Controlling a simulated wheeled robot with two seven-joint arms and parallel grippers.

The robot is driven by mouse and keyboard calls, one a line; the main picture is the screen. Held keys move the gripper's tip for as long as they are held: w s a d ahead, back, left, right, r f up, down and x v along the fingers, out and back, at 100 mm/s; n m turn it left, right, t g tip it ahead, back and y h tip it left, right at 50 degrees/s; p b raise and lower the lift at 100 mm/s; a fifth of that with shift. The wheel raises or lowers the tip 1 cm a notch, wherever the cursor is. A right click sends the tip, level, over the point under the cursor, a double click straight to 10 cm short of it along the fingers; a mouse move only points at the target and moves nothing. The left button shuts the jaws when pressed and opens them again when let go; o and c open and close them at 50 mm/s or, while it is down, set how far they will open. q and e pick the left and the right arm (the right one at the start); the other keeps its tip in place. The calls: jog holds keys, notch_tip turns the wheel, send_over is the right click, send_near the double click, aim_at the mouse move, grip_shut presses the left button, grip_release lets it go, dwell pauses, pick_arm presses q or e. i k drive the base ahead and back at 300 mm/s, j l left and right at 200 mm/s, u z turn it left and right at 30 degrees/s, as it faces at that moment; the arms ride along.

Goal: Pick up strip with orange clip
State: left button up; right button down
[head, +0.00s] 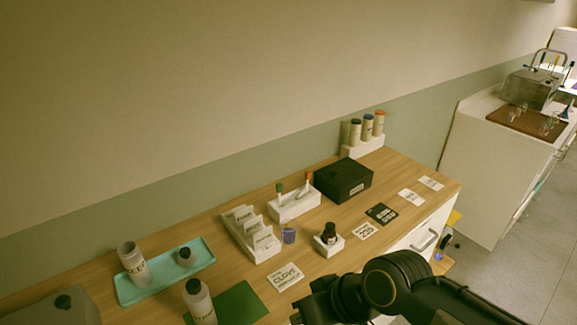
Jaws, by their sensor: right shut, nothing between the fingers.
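The strip with the orange clip (308,177) stands upright at the right end of a white holder (296,207) on the wooden counter. Another strip with a green clip (279,188) stands at the holder's left end. My right gripper (298,318) is low in the picture, at the front of the counter, well apart from the strip. It is dark and partly cut off by the bottom edge; it is shut and empty. My left gripper is not in view.
A small dark bottle (329,233) in a white stand is between my right gripper and the holder. A black box (343,179) is right of the holder, and a tiered white rack (249,238) is left. A teal tray (128,290) with bottles is farther left. Flat cards lie along the front.

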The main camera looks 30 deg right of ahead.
aim_at(308, 173)
jog(key=l+z, duration=0.15)
jog(key=l, duration=0.45)
jog(key=i+l+z, duration=0.1)
jog(key=l, duration=0.55)
jog(key=i+l+z, duration=0.15)
jog(key=l, duration=0.45)
jog(key=k, duration=0.05)
